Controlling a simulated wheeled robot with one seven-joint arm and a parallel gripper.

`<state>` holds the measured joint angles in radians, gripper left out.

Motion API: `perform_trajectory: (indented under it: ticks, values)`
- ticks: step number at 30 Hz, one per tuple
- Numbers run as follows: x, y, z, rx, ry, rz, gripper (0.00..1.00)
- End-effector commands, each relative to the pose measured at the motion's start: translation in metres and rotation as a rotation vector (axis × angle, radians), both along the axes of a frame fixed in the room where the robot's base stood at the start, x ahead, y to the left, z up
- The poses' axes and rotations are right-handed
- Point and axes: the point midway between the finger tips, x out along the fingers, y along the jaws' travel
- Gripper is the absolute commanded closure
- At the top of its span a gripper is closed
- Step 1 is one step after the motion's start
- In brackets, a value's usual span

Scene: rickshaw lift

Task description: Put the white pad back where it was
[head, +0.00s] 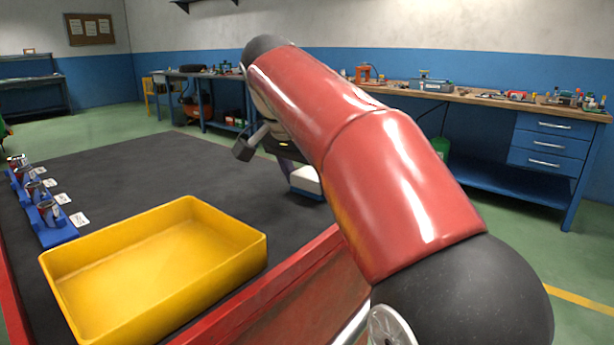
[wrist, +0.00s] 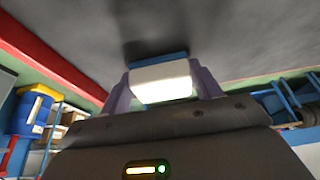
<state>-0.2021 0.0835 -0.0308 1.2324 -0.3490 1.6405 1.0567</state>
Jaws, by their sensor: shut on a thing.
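The white pad (head: 306,180) has a blue edge along its bottom. In the head view it is at the far right part of the dark bed, partly hidden behind my red arm. In the wrist view the white pad (wrist: 161,80) sits between the two purple fingers, with a blue strip beyond it. My gripper (head: 287,170) is shut on the pad; the fingers show in the wrist view too. I cannot tell whether the pad touches the dark surface or is just above it.
A yellow tray (head: 252,250), empty where visible, stands at the near side of the dark bed (head: 150,160). Blue holders (head: 52,233) with small cans and white labels line the left. A red rim (head: 300,268) edges the bed. Its middle is clear.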

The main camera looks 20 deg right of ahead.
Motion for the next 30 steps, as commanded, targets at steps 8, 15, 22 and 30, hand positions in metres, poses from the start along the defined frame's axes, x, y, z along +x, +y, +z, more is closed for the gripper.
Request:
perform_trajectory:
  ticks: [8,15,22,30]
  values:
    - [0.000,0.000,-0.003,0.000,0.000,0.000,0.15]
    - [0.000,0.000,-0.003,0.000,0.000,0.000,0.15]
    - [-0.003,0.006,0.015,0.001,-0.003,0.001,0.15]
    - [-0.013,0.024,0.054,-0.001,-0.003,0.001,0.15]
